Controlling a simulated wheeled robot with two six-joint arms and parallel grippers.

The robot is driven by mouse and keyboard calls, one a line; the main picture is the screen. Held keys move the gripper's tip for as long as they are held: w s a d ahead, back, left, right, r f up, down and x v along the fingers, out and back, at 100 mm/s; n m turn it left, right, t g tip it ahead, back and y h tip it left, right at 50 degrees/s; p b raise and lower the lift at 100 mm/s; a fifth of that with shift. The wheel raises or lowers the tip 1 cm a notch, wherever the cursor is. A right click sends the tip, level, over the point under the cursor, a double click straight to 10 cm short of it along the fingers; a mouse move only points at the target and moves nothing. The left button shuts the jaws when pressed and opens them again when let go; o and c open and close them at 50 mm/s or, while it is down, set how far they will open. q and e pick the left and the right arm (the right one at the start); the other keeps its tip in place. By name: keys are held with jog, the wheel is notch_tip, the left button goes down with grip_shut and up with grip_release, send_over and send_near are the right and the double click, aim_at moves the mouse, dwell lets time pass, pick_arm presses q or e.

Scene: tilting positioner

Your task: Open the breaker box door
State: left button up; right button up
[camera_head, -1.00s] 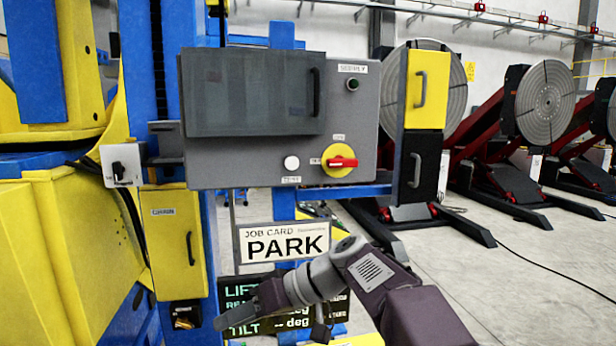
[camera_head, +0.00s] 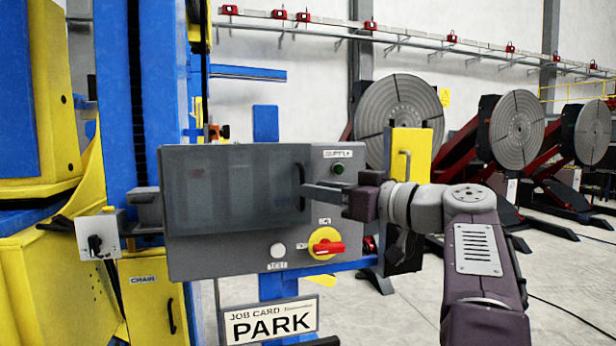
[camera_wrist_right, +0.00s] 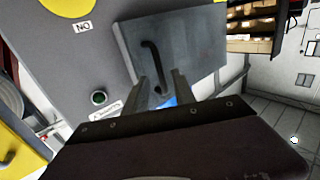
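The grey breaker box (camera_head: 190,255) has a dark grey door (camera_head: 230,190) on its upper left, which looks closed. The door's black bar handle (camera_head: 301,184) is upright at its right edge. My right gripper (camera_head: 308,190) reaches in from the right at the handle. In the right wrist view, the door (camera_wrist_right: 198,45) and handle (camera_wrist_right: 153,62) lie ahead of my right gripper (camera_wrist_right: 160,78). Its fingers stand apart, with the lower part of the handle appearing between them. I cannot tell if they touch it. My left gripper is not in view.
A red and yellow rotary switch (camera_head: 326,244), a white button (camera_head: 278,250) and a green button (camera_head: 338,169) are on the box front. A PARK job card (camera_head: 270,322) hangs below. A yellow box with a handle (camera_head: 410,150) stands right, behind my arm.

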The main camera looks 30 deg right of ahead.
jog(key=p+x, duration=0.1)
jog(key=x, duration=0.2)
jog(key=shift+a, duration=0.1)
grip_shut()
dwell(1.4)
